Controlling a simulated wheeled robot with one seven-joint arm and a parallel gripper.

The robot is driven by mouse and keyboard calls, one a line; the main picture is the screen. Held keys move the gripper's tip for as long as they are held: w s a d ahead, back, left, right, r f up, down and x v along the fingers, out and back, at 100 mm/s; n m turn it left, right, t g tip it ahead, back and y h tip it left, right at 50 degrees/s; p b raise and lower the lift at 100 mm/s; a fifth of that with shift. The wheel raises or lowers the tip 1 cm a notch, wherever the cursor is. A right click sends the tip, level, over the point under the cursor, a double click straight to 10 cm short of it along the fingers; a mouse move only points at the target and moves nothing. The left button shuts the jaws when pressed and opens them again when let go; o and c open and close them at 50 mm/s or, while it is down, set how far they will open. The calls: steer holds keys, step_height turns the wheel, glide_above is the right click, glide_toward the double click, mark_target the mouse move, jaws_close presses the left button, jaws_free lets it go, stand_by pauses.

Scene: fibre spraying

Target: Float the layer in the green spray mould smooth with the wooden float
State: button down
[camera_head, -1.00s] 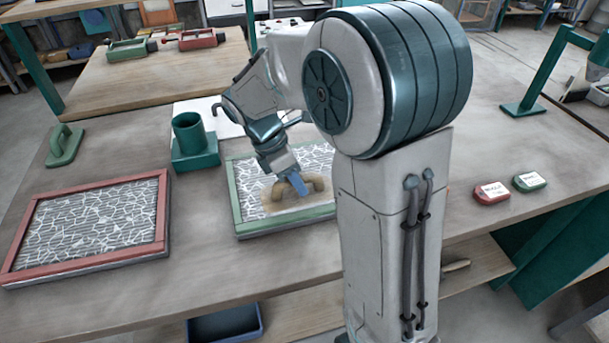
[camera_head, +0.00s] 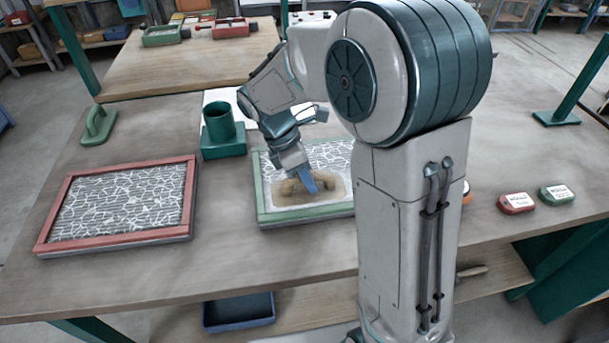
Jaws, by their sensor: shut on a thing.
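The green spray mould (camera_head: 310,216) lies on the workbench, its right part hidden behind my arm. Its layer shows a white cracked, fibre-like pattern at the back and a plainer pale strip near the front. My gripper (camera_head: 304,186) is shut on the handle of the wooden float (camera_head: 283,196). The float's tan board lies over the front-left part of the layer, inside the green frame. I cannot tell exactly how firmly it touches the layer.
A red-framed mould (camera_head: 118,244) with a cracked white pattern lies to the left. A green float (camera_head: 99,126) and a green cup holder (camera_head: 223,142) stand behind. Red (camera_head: 517,203) and green (camera_head: 557,194) labelled blocks lie at right. A blue tray (camera_head: 239,312) sits below.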

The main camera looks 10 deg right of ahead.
steer(key=shift+d+p, duration=0.75)
steer(key=shift+d, duration=2.65)
steer(key=shift+d+p, duration=0.3)
steer(key=shift+d, duration=1.55)
step_height(320, 180, up, 7)
steer(key=p, duration=0.7)
